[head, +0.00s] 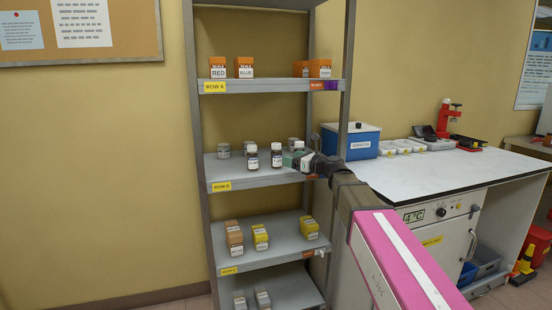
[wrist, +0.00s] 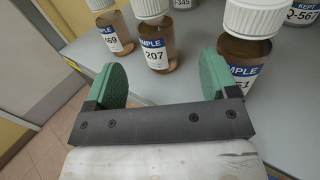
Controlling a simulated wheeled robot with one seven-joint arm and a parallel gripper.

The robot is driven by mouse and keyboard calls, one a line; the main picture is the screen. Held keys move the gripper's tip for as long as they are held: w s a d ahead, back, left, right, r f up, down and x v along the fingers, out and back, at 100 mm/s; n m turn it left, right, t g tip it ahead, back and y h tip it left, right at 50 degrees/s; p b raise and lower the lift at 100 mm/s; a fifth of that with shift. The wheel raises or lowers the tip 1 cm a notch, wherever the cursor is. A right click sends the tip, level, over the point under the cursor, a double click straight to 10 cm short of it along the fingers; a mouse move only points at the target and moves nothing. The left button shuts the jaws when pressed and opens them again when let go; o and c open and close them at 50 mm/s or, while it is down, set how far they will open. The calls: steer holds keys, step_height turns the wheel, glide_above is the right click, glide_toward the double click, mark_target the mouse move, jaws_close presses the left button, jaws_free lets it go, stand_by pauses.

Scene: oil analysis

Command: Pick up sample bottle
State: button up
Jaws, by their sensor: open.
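Three brown sample bottles with white caps and blue-and-white labels stand upright near the shelf edge in the wrist view. The left bottle (wrist: 112,32) reads 469, the middle bottle (wrist: 155,45) 207, and the right bottle (wrist: 242,55) ends in 51. My gripper (wrist: 163,68) is open, with green pads apart and nothing between them. The middle bottle stands just beyond the gap. The right pad partly covers the right bottle. In the head view, dark bottles (head: 252,158) stand on the ROW B shelf, and my gripper (head: 297,160) reaches in from the right.
The shelf unit's metal posts (head: 196,150) flank the rows. Orange boxes (head: 245,68) sit above and yellow boxes (head: 260,238) below. A worktop (head: 450,168) with a blue box (head: 360,140) stands at right.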

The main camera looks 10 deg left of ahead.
mark_target(276, 156)
steer(key=x, duration=0.8)
steer(key=shift+s+a+f, duration=0.1)
steer(key=shift+s+a, duration=0.05)
steer(key=shift+a, duration=0.05)
steer(key=c, duration=1.1)
